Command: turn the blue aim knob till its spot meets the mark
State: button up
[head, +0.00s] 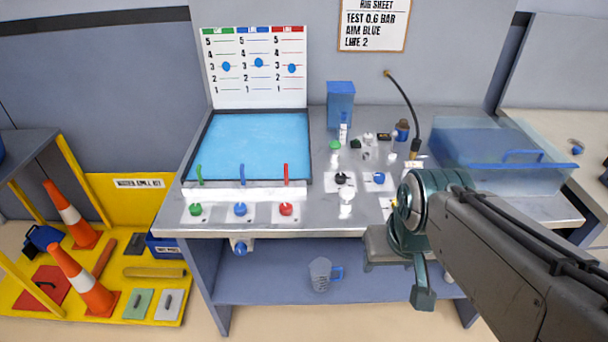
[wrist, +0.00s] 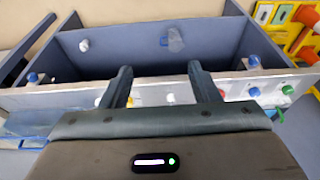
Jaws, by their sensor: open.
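The blue aim knob (head: 240,209) sits on a white plate at the bench front, between a green knob (head: 195,209) and a red knob (head: 286,209). It also shows at the right of the wrist view (wrist: 254,92). On the scale board (head: 257,97), the blue-headed column has its blue spot (head: 259,62) between lines 3 and 4, nearer 3. The rig sheet (head: 375,25) reads "TEST 0.6 BAR, AIM BLUE, LINE 2". My gripper (wrist: 160,70) is open and empty, off the bench front, well to the right of the knob in the head view.
Green, blue and red levers stand behind the knobs, before a blue pool (head: 255,143). A blue valve (head: 240,248) hangs below the bench edge. Black (head: 342,178) and blue (head: 379,178) knobs and small parts crowd the right. A jug (head: 322,273) stands on the lower shelf.

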aim_at(241, 209)
jog(key=u, duration=0.45)
jog(key=k, duration=0.55)
jog(key=u, duration=0.75)
jog(key=i, duration=1.15)
jog(key=z, duration=0.6)
